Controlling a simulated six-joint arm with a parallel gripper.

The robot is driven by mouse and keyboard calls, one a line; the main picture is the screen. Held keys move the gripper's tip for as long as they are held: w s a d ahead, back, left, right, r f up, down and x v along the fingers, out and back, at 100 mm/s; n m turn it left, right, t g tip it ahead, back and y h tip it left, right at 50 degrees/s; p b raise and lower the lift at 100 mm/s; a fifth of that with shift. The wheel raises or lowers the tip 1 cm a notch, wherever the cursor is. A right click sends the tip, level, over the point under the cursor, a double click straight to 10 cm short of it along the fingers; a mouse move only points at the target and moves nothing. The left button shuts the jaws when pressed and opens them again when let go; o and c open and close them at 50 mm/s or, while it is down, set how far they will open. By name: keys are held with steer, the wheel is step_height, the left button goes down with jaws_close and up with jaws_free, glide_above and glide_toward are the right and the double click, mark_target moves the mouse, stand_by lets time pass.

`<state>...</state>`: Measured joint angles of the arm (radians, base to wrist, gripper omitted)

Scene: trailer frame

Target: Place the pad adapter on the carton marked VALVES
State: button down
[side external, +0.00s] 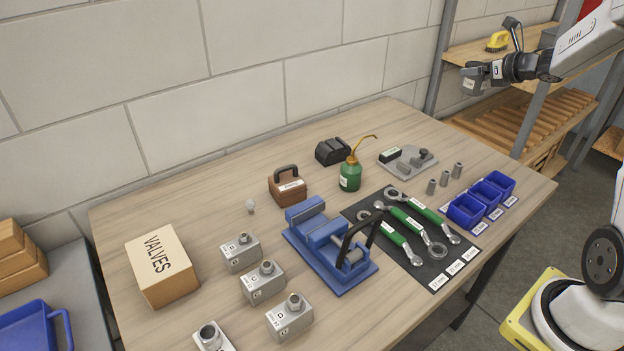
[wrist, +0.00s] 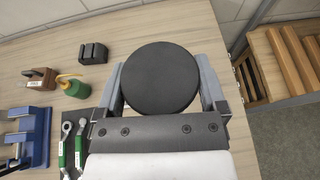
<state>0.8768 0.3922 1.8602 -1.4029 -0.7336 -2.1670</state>
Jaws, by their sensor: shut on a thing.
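The carton marked VALVES (side external: 160,270) stands at the left end of the workbench, with its lettering on top. My gripper (side external: 476,78) is high at the upper right, beyond the bench's back right corner and far from the carton. It is shut on the pad adapter, which shows as a round black disc (wrist: 161,79) between the two grey fingers in the wrist view. In the side external view the held part is small and its shape is hard to make out. The carton is outside the wrist view.
On the wooden bench (side external: 120,220) stand a blue vise (side external: 325,250), grey lettered blocks (side external: 262,283), a green oil can (side external: 350,176), a brown weight (side external: 287,187), wrenches on a black mat (side external: 410,225) and blue bins (side external: 467,210). Shelving (side external: 530,125) is behind my gripper. The bench behind the carton is clear.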

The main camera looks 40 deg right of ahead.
steer(key=shift+w+a+r, duration=0.15)
steer(key=shift+r, duration=0.4)
steer(key=shift+w+a+r, duration=0.15)
steer(key=shift+r, duration=0.35)
steer(key=w+a+n+g+y, duration=0.1)
steer(key=w+a+n+y, duration=0.2)
steer(key=a, duration=0.9)
steer(key=w+a+n+y, duration=0.2)
steer(key=w+a, duration=0.3)
steer(key=a, duration=0.7)
steer(key=w+a+n+g+y, duration=0.1)
steer(key=w+a+n+y, duration=0.2)
steer(key=a, duration=0.8)
steer(key=s+a+n+g+y, duration=0.2)
steer(key=s+a, duration=0.2)
steer(key=a, duration=0.8)
steer(key=s+a+n+g+y, duration=0.15)
steer(key=s+a, duration=0.25)
steer(key=a, duration=0.7)
steer(key=s+a+n+g+y, duration=0.2)
steer(key=s+a, duration=0.1)
steer(key=a, duration=0.9)
steer(key=shift+s+a+f, duration=0.1)
steer(key=shift+f, duration=1.2)
steer(key=shift+s+f, duration=0.1)
steer(key=shift+f, duration=1.2)
steer(key=shift+w+a, duration=0.1)
steer(key=shift+w, duration=0.05)
